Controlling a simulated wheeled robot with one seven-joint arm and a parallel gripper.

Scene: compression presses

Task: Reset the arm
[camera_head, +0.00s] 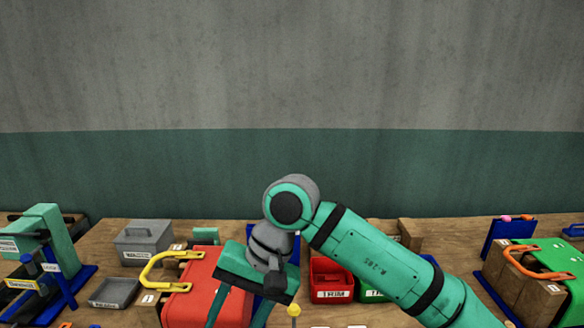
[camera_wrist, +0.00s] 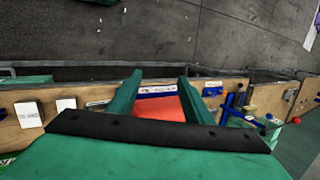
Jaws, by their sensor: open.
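My arm reaches in from the lower right of the head view and bends down at the wrist. My gripper (camera_head: 238,316) hangs over the bench, its two green fingers apart and pointing down. In the wrist view the open gripper (camera_wrist: 160,80) has nothing between its fingertips. A red box-like press (camera_head: 197,288) with a yellow handle (camera_head: 165,268) stands just left of the gripper in the head view. A red surface (camera_wrist: 158,108) shows below and between the fingers in the wrist view. The gripper partly hides the bench behind it.
The wooden bench (camera_head: 460,232) is crowded. A red TRIM bin (camera_head: 331,294) stands behind my forearm. A green press (camera_head: 548,255) with an orange handle is at right. A lidded grey box (camera_head: 143,240), a grey tray (camera_head: 113,292) and a teal press (camera_head: 45,240) are at left.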

